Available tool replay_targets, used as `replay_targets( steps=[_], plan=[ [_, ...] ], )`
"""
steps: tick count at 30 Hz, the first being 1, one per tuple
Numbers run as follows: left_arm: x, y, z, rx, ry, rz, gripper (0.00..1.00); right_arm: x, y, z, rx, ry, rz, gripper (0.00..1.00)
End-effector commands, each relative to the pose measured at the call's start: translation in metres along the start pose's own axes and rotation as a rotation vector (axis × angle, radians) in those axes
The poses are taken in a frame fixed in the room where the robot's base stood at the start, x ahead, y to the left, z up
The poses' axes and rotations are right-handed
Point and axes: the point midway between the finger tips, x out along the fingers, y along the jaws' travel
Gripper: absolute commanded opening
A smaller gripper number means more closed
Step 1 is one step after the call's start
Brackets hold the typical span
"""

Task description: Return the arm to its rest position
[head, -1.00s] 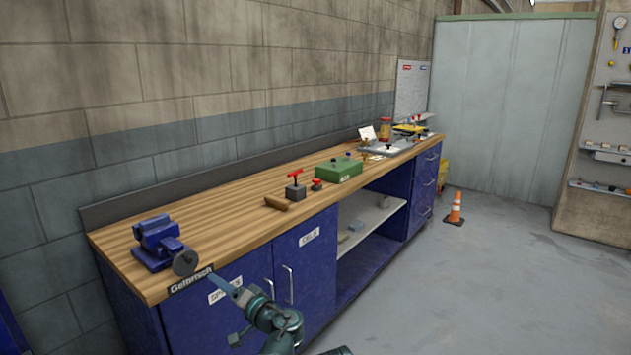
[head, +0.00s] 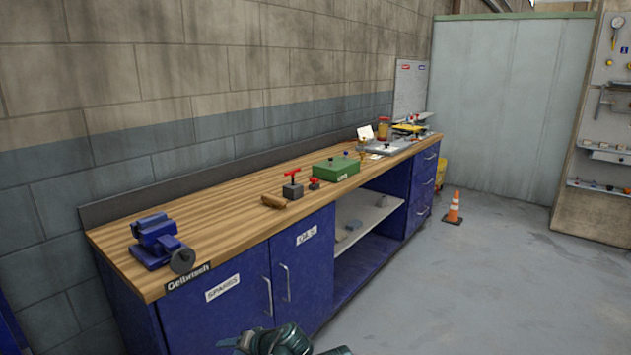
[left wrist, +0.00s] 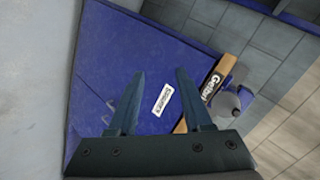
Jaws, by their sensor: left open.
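My left gripper (left wrist: 160,74) shows in the left wrist view with its two dark fingers spread apart and nothing between them. Behind the fingers is the blue cabinet door (left wrist: 130,60) with its white label (left wrist: 162,99). In the head view my left arm shows only at the bottom edge, low in front of the bench, and its fingers cannot be made out there. It appears clear of the bench front. My right gripper is not in view.
The workbench (head: 215,225) has a blue vise (head: 160,243) at its near corner. A wooden piece (head: 274,201), a red-handled grey block (head: 293,188) and a green box (head: 337,170) stand on it. An orange cone (head: 453,208) stands on open floor to the right.

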Motion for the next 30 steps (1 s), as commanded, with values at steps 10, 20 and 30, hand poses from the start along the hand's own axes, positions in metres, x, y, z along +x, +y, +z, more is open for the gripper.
replay_targets(
  steps=[10,20,30],
  plan=[
    [-0.061,0.109,0.098,0.156,-0.270,0.547,0.50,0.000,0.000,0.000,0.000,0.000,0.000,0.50],
    [-0.126,0.123,0.121,0.252,-0.351,0.806,0.50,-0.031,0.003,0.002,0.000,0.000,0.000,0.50],
    [-0.166,0.071,0.096,0.249,-0.350,0.804,0.50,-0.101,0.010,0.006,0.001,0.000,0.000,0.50]
  ],
)
